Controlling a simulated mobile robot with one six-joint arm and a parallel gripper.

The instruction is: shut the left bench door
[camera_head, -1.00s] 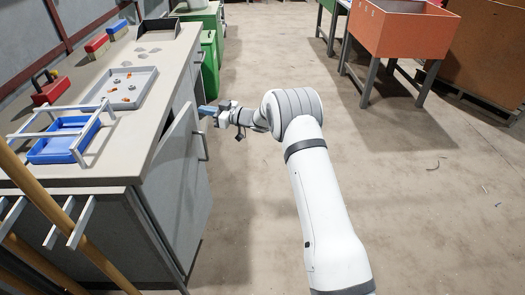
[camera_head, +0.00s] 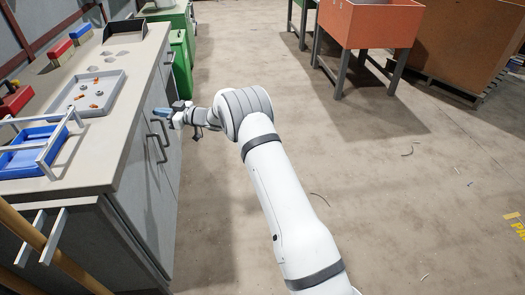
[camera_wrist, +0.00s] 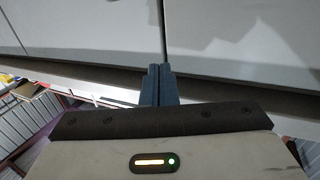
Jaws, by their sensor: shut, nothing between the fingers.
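The grey bench (camera_head: 75,170) stands at the left in the head view. Its left door (camera_head: 143,190), the nearer one, stands upright and looks flush or almost flush with the bench front. I cannot tell whether a thin gap is left. Its handle (camera_head: 154,149) is beside the handle of the right door (camera_head: 172,150). My gripper (camera_head: 162,113) is shut and empty, at the bench front near the door handles. In the wrist view, the shut fingertips (camera_wrist: 160,70) point at the seam between two pale door panels (camera_wrist: 90,30); contact is unclear.
On the bench top are a grey tray (camera_head: 112,98) with small scraps, a blue tray (camera_head: 28,160) and a red tool (camera_head: 14,100). Green bins (camera_head: 181,60) stand beyond the bench. An orange bin on legs (camera_head: 370,25) stands at the back right. The floor to the right is mostly clear.

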